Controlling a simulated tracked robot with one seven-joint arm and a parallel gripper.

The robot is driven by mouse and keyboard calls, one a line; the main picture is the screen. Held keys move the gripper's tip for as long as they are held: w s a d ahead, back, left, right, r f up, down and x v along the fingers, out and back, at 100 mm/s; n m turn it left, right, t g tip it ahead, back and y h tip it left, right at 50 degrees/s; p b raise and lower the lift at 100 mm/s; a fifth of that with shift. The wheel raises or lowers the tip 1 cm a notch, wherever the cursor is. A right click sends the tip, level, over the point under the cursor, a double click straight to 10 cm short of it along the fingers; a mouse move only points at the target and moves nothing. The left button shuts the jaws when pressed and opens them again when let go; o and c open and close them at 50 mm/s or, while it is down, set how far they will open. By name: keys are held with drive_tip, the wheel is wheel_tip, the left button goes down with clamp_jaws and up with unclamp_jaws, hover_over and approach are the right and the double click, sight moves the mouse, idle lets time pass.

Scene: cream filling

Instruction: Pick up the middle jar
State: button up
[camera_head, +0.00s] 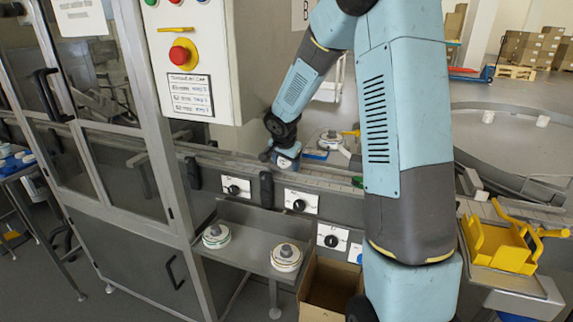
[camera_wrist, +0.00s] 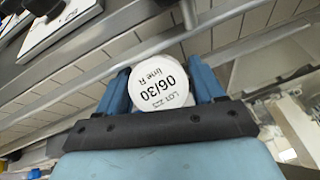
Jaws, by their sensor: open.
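A jar with a white round lid (camera_wrist: 160,86) printed "06/30" and "line R" shows in the wrist view. It stands between the two blue fingers of my gripper (camera_wrist: 160,68), which is open around it. In the head view my gripper (camera_head: 284,155) is low over the conveyor, and a small white part of the jar (camera_head: 288,165) shows there. Most of the jar's side is hidden by the fingers and palm. I cannot tell from these views whether a finger touches it. No neighbouring jar can be clearly made out beside it.
The conveyor's front panel with black knobs (camera_head: 299,205) runs just below my gripper. Two round white pieces with grey knobs (camera_head: 216,236) (camera_head: 286,257) sit on a metal shelf. A cardboard box (camera_head: 328,290) is below. A control cabinet (camera_head: 190,60) stands left; a yellow holder (camera_head: 498,245) is right.

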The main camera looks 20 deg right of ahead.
drive_tip(key=c, duration=0.9)
drive_tip(key=shift+r, duration=0.15)
